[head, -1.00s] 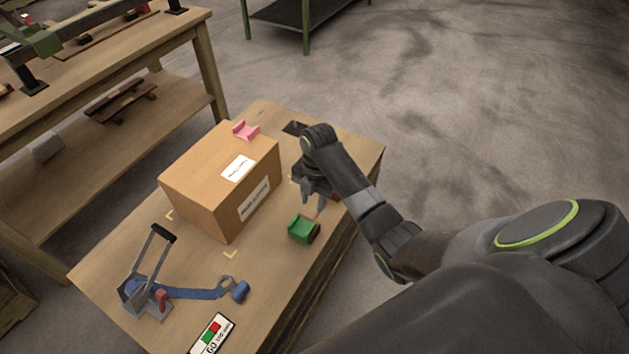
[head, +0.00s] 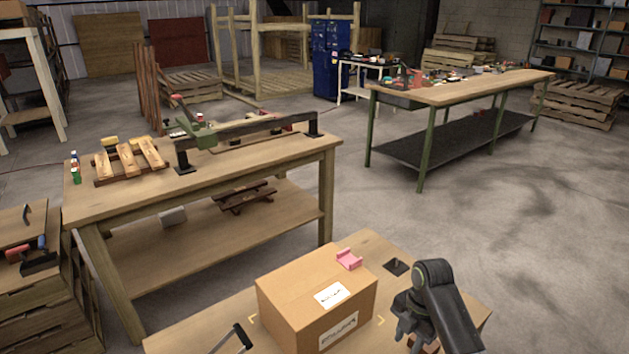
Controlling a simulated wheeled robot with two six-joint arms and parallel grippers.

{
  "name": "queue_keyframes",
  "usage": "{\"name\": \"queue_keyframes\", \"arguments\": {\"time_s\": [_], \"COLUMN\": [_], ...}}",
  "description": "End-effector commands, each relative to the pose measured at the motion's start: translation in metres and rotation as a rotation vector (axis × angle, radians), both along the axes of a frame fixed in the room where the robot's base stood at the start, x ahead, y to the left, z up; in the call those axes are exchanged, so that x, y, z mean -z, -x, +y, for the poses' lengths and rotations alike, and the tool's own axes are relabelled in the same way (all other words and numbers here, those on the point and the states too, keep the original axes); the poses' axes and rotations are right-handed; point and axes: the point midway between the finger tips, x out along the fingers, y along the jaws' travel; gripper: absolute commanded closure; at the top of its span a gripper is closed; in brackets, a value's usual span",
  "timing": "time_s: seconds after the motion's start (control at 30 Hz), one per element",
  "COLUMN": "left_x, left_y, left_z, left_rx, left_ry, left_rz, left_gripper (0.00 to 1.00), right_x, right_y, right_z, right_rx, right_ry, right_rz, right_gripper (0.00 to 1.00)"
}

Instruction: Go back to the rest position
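My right gripper (head: 410,332) is in the head view at the lower right, beside the right side of a cardboard box. Its fingers point down and look spread apart, with nothing seen between them; the tips are near the bottom of the picture. My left gripper is not in view.
A dark plate (head: 397,267) lies behind my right arm. A wooden workbench (head: 250,155) stands behind at left, a green-legged bench (head: 460,92) farther right. Open floor lies between.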

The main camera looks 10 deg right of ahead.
Motion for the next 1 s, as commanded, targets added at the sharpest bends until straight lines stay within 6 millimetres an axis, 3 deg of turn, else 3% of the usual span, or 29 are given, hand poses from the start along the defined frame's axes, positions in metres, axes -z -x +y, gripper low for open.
{"name": "queue_keyframes", "arguments": {"time_s": [0.27, 0.47, 0.7, 0.87, 1.0], "left_x": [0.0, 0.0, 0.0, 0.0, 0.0], "left_y": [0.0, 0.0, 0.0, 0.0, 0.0], "left_z": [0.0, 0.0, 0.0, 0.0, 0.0], "left_rx": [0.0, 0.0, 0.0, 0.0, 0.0], "left_ry": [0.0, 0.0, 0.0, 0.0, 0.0], "left_rz": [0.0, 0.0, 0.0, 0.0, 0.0], "left_gripper": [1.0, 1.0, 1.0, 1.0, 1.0], "right_x": [0.114, 0.205, 0.298, 0.346, 0.378], "right_y": [0.034, 0.085, 0.175, 0.249, 0.321], "right_z": [-0.016, -0.031, -0.045, -0.049, -0.048], "right_rx": [0.461, 0.847, 1.271, 1.53, 1.744], "right_ry": [0.029, 0.071, 0.114, 0.127, 0.125], "right_rz": [0.02, 0.014, -0.011, -0.036, -0.055], "right_gripper": [0.66, 0.66, 0.66, 0.66, 0.66]}}
